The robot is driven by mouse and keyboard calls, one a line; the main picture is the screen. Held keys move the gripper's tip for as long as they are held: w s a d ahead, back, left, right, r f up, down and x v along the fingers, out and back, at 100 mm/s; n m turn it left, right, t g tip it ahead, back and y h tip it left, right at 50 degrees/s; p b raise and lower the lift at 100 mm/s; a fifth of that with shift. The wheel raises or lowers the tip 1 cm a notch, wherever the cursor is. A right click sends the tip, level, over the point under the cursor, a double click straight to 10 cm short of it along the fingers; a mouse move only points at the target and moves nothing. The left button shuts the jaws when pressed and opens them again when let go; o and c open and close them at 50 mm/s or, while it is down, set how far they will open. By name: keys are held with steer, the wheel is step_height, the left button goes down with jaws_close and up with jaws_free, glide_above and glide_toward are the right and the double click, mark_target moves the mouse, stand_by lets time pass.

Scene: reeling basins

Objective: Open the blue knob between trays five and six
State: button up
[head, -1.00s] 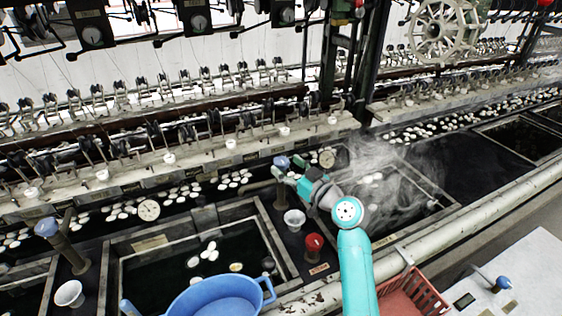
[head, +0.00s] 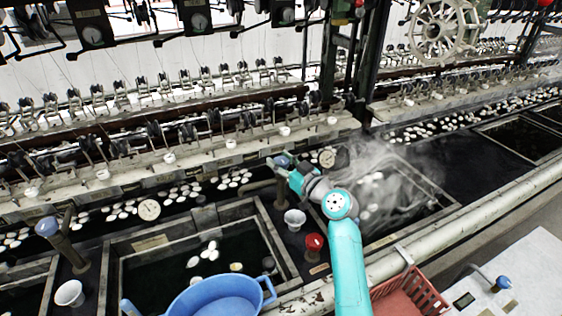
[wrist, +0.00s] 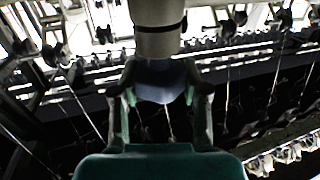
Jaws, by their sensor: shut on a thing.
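The blue knob (head: 283,160) tops a brownish post between two dark water trays, the left tray (head: 150,242) and the steaming right tray (head: 425,183). In the wrist view the same blue knob (wrist: 158,88) sits between both fingers, below a pale post. My gripper (head: 281,170) is teal and shut on the knob from the front right; its fingers also show in the wrist view (wrist: 160,80). My gripper and arm hide part of the right tray. Whether the knob is turned cannot be told.
A white cup (head: 295,218) and a red knob (head: 314,242) stand close below my gripper. A blue basin (head: 215,298) and a red basket (head: 408,298) are in front. Another blue knob (head: 47,227) is at far left. Steam blurs the right tray.

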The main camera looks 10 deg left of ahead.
steer(key=shift+w+n+g+y, duration=0.1)
steer(key=shift+n+g+y, duration=0.2)
steer(key=shift+g, duration=0.1)
steer(key=n+g+y, duration=0.2)
steer(key=g, duration=0.1)
steer(key=shift+d+n+g, duration=0.1)
steer(key=shift+n+g, duration=0.2)
steer(key=shift+n, duration=0.1)
steer(key=n+g+y, duration=0.1)
steer(key=n+g, duration=0.1)
steer(key=g, duration=0.1)
steer(key=n+g, duration=0.2)
steer(key=g, duration=0.1)
steer(key=shift+y, duration=0.4)
steer(key=shift+n+g, duration=0.3)
steer(key=shift+g, duration=0.2)
steer(key=o, duration=1.2)
steer(key=shift+c, duration=0.2)
steer(key=d, duration=1.1)
steer(key=shift+s+d, duration=0.2)
steer(key=shift+d, duration=0.2)
